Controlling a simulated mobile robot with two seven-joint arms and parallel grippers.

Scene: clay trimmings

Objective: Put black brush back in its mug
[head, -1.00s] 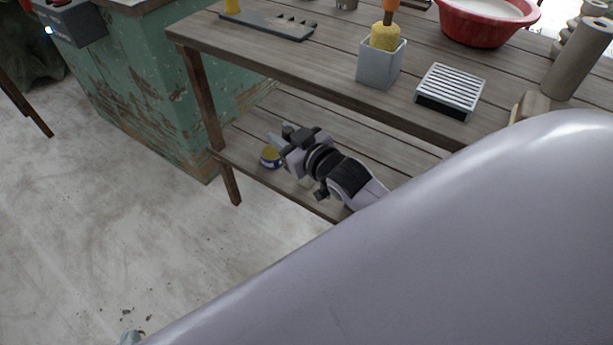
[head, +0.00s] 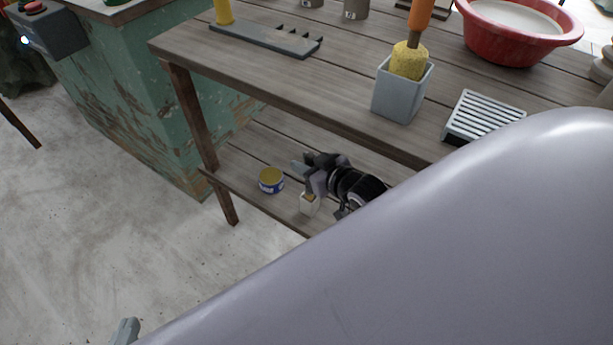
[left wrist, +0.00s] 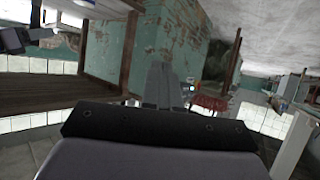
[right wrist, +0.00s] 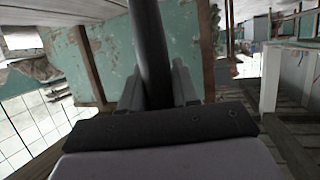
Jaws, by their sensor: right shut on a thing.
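My right gripper (head: 309,175) is low, just over the lower shelf (head: 245,150) of the wooden table. In the right wrist view its fingers (right wrist: 157,88) are shut on a thick black rod, which I take to be the black brush (right wrist: 150,40); its far end runs out of frame. My left gripper (head: 125,332) is at the bottom left of the head view, far from the table. In the left wrist view its fingers (left wrist: 161,84) lie together, with nothing between them. Two grey mugs stand at the table's back edge, one (head: 355,9) with a label; their tops are cut off.
A grey square pot (head: 392,98) holding a yellow sponge tool, a slatted dish (head: 485,117), a red basin (head: 510,45) and a dark notched rack (head: 265,39) stand on the tabletop. A blue-and-yellow tin (head: 271,181) and a small pale container (head: 309,206) are on the lower shelf.

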